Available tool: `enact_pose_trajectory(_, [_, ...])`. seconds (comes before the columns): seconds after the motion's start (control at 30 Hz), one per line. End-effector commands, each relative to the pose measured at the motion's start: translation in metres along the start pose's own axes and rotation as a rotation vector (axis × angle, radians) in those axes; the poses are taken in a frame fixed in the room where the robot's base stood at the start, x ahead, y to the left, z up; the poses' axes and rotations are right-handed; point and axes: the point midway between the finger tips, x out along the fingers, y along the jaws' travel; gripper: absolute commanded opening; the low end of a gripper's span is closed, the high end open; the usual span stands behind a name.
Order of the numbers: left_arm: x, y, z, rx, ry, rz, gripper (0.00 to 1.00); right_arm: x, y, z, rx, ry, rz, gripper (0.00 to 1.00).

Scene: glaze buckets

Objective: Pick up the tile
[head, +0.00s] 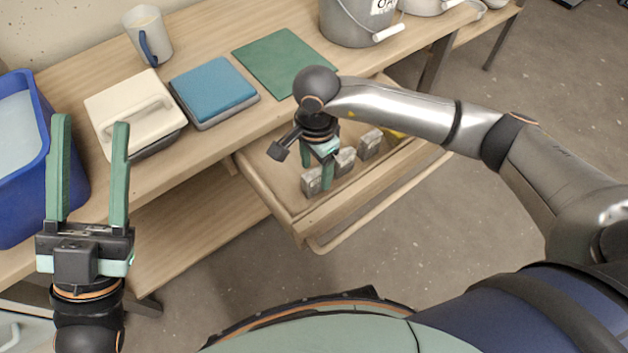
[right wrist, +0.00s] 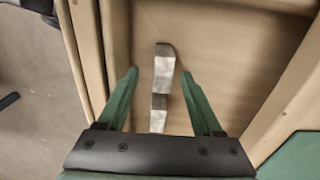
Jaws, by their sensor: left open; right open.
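Several small grey tile-like pieces stand in a row in the open wooden drawer: a near one (head: 311,181), a middle one (head: 346,160) and a far one (head: 370,143). My right gripper (head: 316,176) points down into the drawer at the near end of the row, open. In the right wrist view, grey pieces (right wrist: 164,70) lie between and just beyond its spread green fingers (right wrist: 160,74), with gaps on both sides; I cannot tell how deep the fingers reach. My left gripper (head: 90,125) is open and empty, upright at the left.
The drawer (head: 375,190) has raised walls and a front handle bar.

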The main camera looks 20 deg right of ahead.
Motion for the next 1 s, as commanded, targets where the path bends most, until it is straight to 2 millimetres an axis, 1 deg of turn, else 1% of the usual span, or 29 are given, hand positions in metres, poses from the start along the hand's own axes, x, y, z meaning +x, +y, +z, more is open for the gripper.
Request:
enact_pose_trajectory(0.13, [-0.001, 0.001, -0.007, 0.008, 0.034, 0.003, 0.5, 0.01, -0.001, 0.001, 0.0, -0.001, 0.001, 0.67])
enact_pose_trajectory(0.2, [-0.001, 0.001, -0.015, 0.017, 0.07, 0.006, 0.5, 0.019, -0.001, 0.001, 0.001, -0.001, 0.003, 0.67])
enact_pose_trajectory(0.4, [-0.007, 0.005, -0.008, 0.002, 0.068, 0.008, 0.5, 0.049, -0.003, 0.002, 0.002, -0.002, 0.002, 0.67])
enact_pose_trajectory(0.5, [-0.008, 0.005, -0.007, -0.003, 0.067, 0.008, 0.5, 0.053, -0.004, 0.002, 0.001, -0.001, 0.001, 0.67])
enact_pose_trajectory(0.67, [-0.007, 0.005, -0.007, -0.003, 0.066, 0.008, 0.5, 0.052, -0.004, 0.002, 0.001, -0.001, 0.0, 0.67])
enact_pose_trajectory(0.77, [-0.007, 0.005, -0.007, -0.003, 0.066, 0.008, 0.5, 0.052, -0.004, 0.002, 0.001, -0.001, 0.0, 0.58])
enact_pose_trajectory(1.0, [-0.007, 0.005, -0.007, -0.003, 0.065, 0.008, 0.5, 0.052, -0.004, 0.002, 0.001, -0.001, 0.0, 0.31])
